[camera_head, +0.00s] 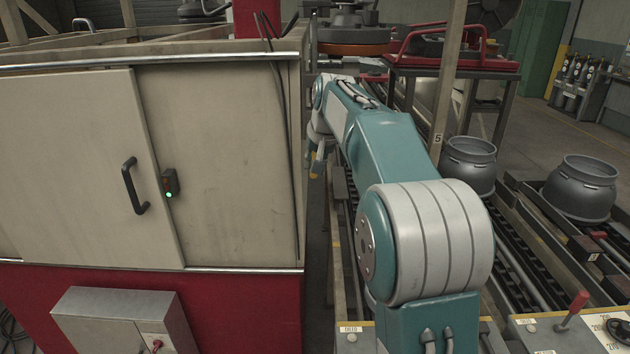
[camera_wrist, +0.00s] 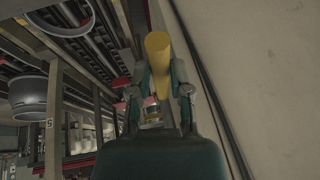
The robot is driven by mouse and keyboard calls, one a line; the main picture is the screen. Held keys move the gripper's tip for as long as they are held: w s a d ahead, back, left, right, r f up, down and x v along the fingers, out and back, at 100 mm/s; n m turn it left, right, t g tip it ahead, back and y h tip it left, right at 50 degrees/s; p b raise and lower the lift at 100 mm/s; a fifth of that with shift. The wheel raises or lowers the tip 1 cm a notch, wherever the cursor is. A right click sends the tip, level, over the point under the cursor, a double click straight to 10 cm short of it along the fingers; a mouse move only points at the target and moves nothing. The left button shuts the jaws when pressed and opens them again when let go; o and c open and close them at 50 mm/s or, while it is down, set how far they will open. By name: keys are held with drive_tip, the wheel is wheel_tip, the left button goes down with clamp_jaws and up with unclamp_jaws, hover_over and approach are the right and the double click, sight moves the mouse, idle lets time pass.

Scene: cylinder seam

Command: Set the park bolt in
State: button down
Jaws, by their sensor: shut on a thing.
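My gripper (camera_wrist: 160,92) is shut on a yellow rod (camera_wrist: 157,58) with a rounded end, in the wrist view. The rod stands between the two fingers and points away from the palm. It looks like the park bolt, but the frames do not name it. A small silver and red part (camera_wrist: 151,110) shows between the fingers near the palm. In the head view my arm hides most of the gripper; a small yellow tip (camera_head: 315,172) shows beside the cabinet's right edge. I cannot make out a hole for the bolt.
A beige and red cabinet (camera_head: 225,150) with a door handle (camera_head: 133,186) stands close on the left. Grey cylinder collars (camera_head: 468,165) (camera_head: 583,188) stand on the rails at right. A panel with a red lever (camera_head: 573,306) is at front right. A post (camera_head: 447,80) marked 5 rises nearby.

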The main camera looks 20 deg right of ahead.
drive_tip(key=shift+w+r, duration=0.1)
drive_tip(key=shift+r, duration=0.75)
drive_tip(key=c, duration=0.7)
unclamp_jaws()
drive_tip(key=shift+o, duration=0.6)
drive_tip(key=shift+f, duration=0.1)
drive_tip(key=v, duration=1.2)
